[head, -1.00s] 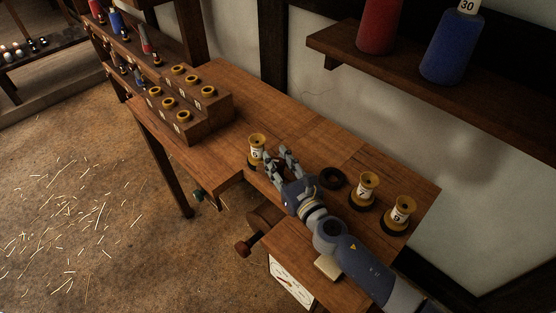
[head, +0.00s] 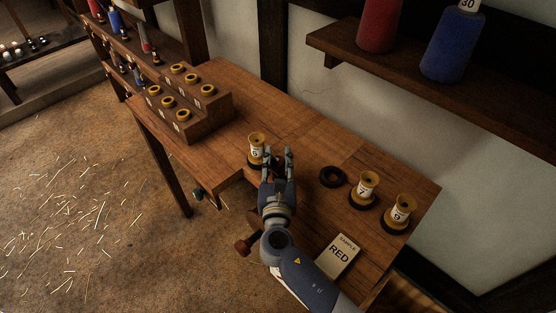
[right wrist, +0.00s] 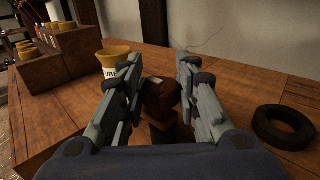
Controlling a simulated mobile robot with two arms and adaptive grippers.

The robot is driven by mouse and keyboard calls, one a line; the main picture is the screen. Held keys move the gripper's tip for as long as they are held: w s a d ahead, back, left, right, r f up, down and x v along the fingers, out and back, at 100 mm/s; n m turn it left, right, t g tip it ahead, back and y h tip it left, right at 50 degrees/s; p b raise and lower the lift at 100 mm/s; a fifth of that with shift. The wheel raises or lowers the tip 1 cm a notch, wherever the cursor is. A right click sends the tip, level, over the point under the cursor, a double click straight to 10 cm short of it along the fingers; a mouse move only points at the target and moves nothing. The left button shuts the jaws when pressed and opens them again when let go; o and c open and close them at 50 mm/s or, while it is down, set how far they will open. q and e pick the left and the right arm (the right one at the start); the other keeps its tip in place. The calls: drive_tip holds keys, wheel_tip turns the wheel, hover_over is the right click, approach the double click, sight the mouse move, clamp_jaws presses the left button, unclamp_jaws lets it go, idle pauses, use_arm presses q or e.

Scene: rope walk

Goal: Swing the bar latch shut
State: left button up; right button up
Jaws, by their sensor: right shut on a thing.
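I cannot tell from these views whether the knob belongs to the bar latch. No latch bar is clearly visible. My left gripper is not in view.
A dark ring (head: 333,177) and two spools (head: 367,188) (head: 401,212) stand to the right on the bench (head: 300,115). A card reading RED (head: 338,257) lies near the front. A stepped spool rack (head: 215,114) stands at the left. A shelf (head: 440,90) overhangs behind.

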drive_tip(key=shift+f, duration=0.1)
drive_tip(key=o, duration=1)
drive_tip(key=s, duration=1.2)
drive_tip(key=shift+s+a, duration=0.1)
